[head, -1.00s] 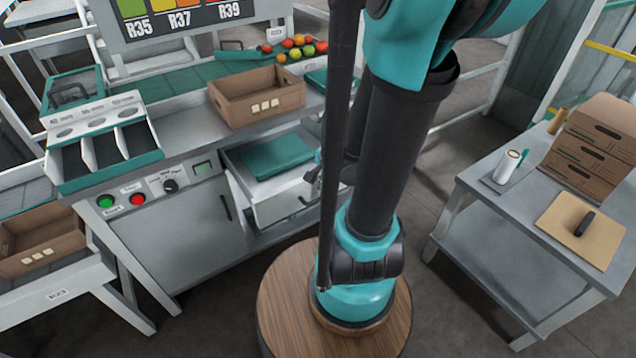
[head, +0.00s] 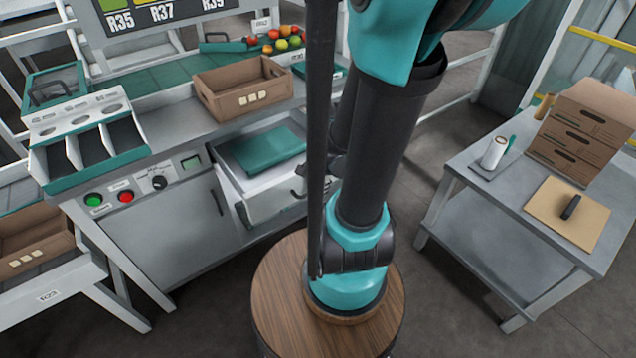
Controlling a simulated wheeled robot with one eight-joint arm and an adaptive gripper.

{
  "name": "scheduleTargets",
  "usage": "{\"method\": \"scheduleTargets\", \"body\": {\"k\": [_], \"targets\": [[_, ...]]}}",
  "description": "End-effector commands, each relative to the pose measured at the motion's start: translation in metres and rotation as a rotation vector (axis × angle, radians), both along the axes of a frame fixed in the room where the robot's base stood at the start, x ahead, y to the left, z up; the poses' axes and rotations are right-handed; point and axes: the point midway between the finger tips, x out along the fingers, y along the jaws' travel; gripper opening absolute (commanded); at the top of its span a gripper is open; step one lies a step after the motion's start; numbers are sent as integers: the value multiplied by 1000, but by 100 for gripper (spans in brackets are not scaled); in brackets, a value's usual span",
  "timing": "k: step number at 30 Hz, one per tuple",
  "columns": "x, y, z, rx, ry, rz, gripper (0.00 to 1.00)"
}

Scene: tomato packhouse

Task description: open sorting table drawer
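The sorting table (head: 165,120) stands at the left with a grey metal top. Its drawer (head: 262,207) is pulled out under the tabletop, right of the button panel, with a teal item (head: 268,148) lying inside. My gripper (head: 301,188) is at the drawer's front, by the handle. It is mostly hidden behind my dark pole and arm, so I cannot tell whether its fingers are closed on the handle.
A grey side table (head: 500,205) with stacked boxes (head: 588,130) stands at the right.

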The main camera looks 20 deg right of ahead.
Motion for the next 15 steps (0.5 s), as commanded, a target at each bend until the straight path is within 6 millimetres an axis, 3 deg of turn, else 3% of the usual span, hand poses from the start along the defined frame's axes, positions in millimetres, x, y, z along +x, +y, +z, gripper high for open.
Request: {"method": "scheduleTargets", "body": {"k": [15], "targets": [[-5, -1, 25, 0, 0, -1, 31]]}}
